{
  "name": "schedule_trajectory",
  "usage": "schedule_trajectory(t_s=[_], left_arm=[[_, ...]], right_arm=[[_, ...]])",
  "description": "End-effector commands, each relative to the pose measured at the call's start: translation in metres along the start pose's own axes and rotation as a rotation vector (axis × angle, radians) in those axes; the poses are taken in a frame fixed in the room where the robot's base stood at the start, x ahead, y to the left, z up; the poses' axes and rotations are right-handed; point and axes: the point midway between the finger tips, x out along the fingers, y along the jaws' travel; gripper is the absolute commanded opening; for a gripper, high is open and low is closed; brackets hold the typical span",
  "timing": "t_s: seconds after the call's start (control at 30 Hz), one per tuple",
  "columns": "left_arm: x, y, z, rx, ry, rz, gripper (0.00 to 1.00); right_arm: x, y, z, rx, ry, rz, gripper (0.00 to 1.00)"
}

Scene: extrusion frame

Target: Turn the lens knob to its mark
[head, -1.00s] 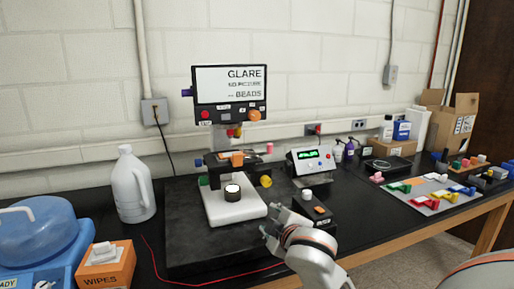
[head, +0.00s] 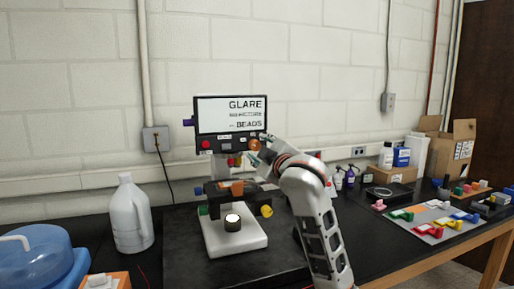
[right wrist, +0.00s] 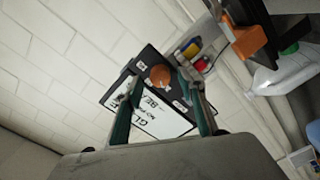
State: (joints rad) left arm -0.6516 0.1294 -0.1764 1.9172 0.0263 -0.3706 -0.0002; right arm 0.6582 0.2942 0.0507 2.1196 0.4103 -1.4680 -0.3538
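The instrument (head: 258,240) has a white base, a dark stage and a screen (head: 228,112) above it. A row of controls runs below the screen, with a red button (head: 206,145) at its left and an orange knob (head: 253,145) at its right. I cannot read which control is the lens knob, nor its mark. My right gripper (head: 259,147) is at the orange knob. In the right wrist view its teal fingers (right wrist: 158,90) are spread, with the orange knob (right wrist: 160,75) between or just beyond their tips; contact is unclear. My left gripper is not in view.
A yellow knob (head: 266,211) is on the stage's right side. A white jug (head: 130,215) and a blue container (head: 38,255) stand at left. Bottles, a cardboard box (head: 452,142) and a tray of coloured parts (head: 436,220) are at right. My right arm hides the bench's middle.

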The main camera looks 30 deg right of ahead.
Motion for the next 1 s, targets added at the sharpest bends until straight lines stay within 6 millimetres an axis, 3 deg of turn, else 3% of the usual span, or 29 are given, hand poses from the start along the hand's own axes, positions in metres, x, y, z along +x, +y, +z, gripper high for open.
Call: schedule_trajectory(t_s=[0.2,0.5,0.63,0.67,1.0], left_arm=[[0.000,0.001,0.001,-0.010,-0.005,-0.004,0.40],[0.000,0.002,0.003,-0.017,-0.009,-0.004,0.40],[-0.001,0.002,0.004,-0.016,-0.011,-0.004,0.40],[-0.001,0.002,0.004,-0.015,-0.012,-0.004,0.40],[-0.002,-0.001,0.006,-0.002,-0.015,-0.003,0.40]], right_arm=[[0.019,0.000,0.000,0.000,0.000,-0.001,0.40],[0.021,0.000,0.000,0.000,0.001,0.000,0.40],[0.021,0.000,0.000,0.000,0.001,0.000,0.06],[0.021,0.000,0.000,0.000,0.001,0.000,0.02],[0.021,0.000,0.000,0.027,0.001,0.000,0.02]])
